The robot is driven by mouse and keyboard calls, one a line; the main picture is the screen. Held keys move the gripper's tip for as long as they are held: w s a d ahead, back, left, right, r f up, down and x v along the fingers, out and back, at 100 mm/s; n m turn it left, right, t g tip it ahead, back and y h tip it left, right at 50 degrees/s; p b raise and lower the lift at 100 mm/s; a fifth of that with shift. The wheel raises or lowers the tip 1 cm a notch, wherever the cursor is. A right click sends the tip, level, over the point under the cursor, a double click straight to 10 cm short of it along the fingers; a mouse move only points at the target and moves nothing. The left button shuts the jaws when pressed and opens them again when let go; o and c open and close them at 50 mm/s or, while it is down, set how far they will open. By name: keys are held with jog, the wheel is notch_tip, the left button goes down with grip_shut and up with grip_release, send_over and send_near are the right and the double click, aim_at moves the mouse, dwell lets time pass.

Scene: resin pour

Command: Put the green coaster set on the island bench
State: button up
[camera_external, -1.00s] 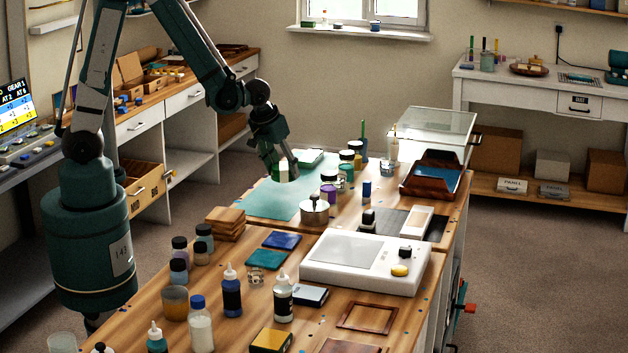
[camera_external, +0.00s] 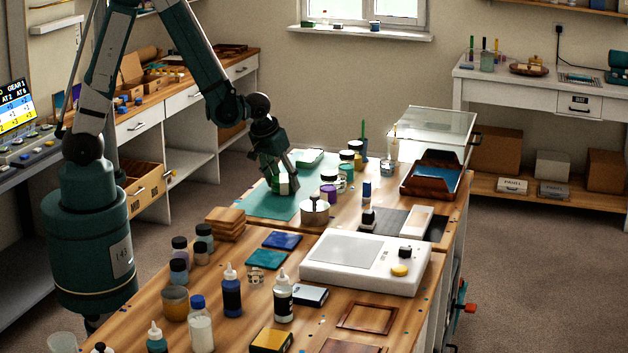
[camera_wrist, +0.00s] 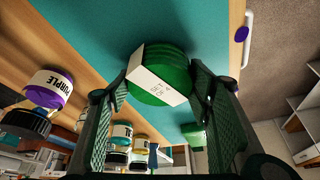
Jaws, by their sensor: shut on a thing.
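The green coaster set is a round green stack with a white paper band reading "SET OF 4". In the wrist view the green coaster set (camera_wrist: 160,75) sits between the two fingers of my gripper (camera_wrist: 165,90), which is shut on it. In the external view my gripper (camera_external: 281,184) is low over the teal mat (camera_external: 252,203) on the island bench (camera_external: 330,217), with the coaster set partly hidden by the fingers. I cannot tell whether the set touches the mat.
A jar labelled PURPLE (camera_wrist: 48,90) and several small jars stand close by. A metal pot (camera_external: 314,211) stands to the right of my gripper. The mat's left part is clear.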

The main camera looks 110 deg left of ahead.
jog(key=shift+f, duration=0.2)
jog(key=o, duration=1)
jog(key=shift+r, duration=0.1)
jog(key=shift+r, duration=0.2)
jog(key=shift+p+v, duration=0.9)
jog(key=shift+v, duration=5)
jog(key=shift+d, duration=0.1)
jog(key=shift+d, duration=0.15)
